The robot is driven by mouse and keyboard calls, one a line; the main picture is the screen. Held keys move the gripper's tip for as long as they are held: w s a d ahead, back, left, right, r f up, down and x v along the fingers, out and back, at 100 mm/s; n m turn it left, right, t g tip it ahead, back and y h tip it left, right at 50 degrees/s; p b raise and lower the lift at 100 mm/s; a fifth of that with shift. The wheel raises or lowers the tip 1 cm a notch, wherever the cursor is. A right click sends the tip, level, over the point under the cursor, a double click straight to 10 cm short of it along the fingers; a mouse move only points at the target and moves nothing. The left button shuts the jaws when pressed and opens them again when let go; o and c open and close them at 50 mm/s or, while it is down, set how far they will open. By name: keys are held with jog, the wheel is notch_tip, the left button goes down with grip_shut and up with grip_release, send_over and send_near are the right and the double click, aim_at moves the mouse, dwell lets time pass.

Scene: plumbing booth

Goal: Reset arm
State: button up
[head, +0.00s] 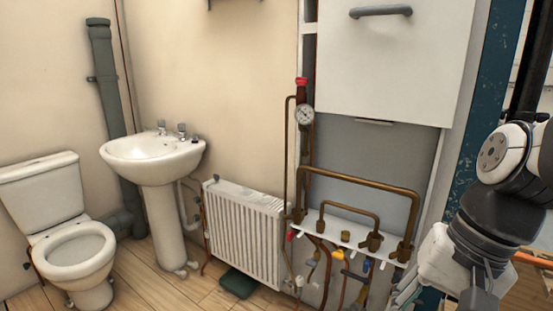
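My arm hangs down at the right edge of the head view, bent at a white and black joint. My gripper (405,292) is at the lower right and runs off the bottom edge of the picture. Only grey-green parts of it show. Its fingertips are cut off or too small to make out, so I cannot tell whether it is open or shut. I see nothing held in the part that shows.
Copper pipes (362,183) with valves stand left of my gripper, below a white boiler (385,60). A pressure gauge (305,114), radiator (245,232), sink (152,160) and toilet (72,245) are further left. A blue post (487,95) stands behind my arm.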

jog(key=s+d+r+n+h, duration=0.1)
jog(key=s+d+n+h, duration=0.15)
jog(key=s+n, duration=0.65)
jog(key=s+r+m+t+p, duration=0.1)
jog(key=r+t+p, duration=0.1)
jog(key=r+p, duration=0.8)
jog(key=s+a+r+m+t+p, duration=0.1)
jog(key=s+r+m+p, duration=0.1)
jog(key=r+p, duration=0.9)
notch_tip(320, 180, up, 2)
jog(key=shift+r+t, duration=0.15)
jog(key=shift+t, duration=0.25)
